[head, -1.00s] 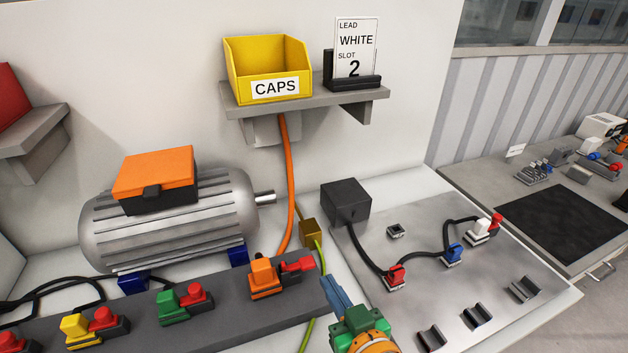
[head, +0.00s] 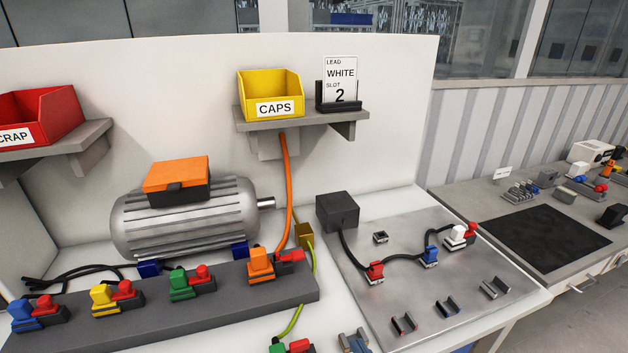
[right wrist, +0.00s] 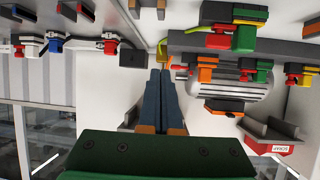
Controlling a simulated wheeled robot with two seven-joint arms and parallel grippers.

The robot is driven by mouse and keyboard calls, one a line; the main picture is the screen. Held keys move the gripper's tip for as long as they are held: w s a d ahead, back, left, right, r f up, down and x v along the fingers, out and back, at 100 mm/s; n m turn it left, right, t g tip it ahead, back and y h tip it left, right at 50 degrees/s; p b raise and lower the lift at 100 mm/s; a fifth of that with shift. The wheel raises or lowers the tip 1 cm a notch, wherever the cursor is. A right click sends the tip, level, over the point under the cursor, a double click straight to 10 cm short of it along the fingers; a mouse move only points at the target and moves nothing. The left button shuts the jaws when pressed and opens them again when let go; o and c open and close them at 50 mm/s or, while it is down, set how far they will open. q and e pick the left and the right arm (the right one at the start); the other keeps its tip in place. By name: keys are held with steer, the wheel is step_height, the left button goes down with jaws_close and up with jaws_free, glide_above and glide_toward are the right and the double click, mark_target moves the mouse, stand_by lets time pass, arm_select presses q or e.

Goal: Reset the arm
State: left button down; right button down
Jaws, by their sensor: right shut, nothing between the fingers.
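My right gripper (head: 353,342) shows only by its blue-grey fingers at the bottom edge of the head view, in front of the bench. In the right wrist view its blue fingers (right wrist: 158,78) lie side by side, shut with nothing between them. That view is upside down and shows the motor (right wrist: 232,86) and the scrap bin (right wrist: 270,147). The fingers appear apart from the connectors. My left gripper is in neither view.
A metal plate (head: 410,285) with red, blue and white connectors lies to the right. A grey rail (head: 215,310) with several connectors runs in front of the motor (head: 185,215). A shelf (head: 300,119) holds the yellow caps bin (head: 270,93) and a card reading WHITE, slot 2 (head: 341,75).

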steer(key=s+d+f+g+h, duration=0.1)
steer(key=s+d+f+g, duration=0.4)
steer(key=s, duration=0.3)
steer(key=s+d+f+g+h, duration=0.2)
steer(key=s+d+f+g, duration=0.2)
steer(key=s+f, duration=0.35)
step_height(320, 180, down, 18)
steer(key=s+g+b, duration=0.1)
steer(key=s, duration=0.1)
arm_select(q)
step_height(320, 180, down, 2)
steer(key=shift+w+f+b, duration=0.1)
steer(key=shift+b, duration=0.45)
arm_select(e)
steer(key=s+d+f+g, duration=0.1)
steer(key=s+f, duration=0.8)
steer(key=s, duration=0.3)
steer(key=shift+d+f, duration=0.3)
steer(key=shift+f, duration=0.1)
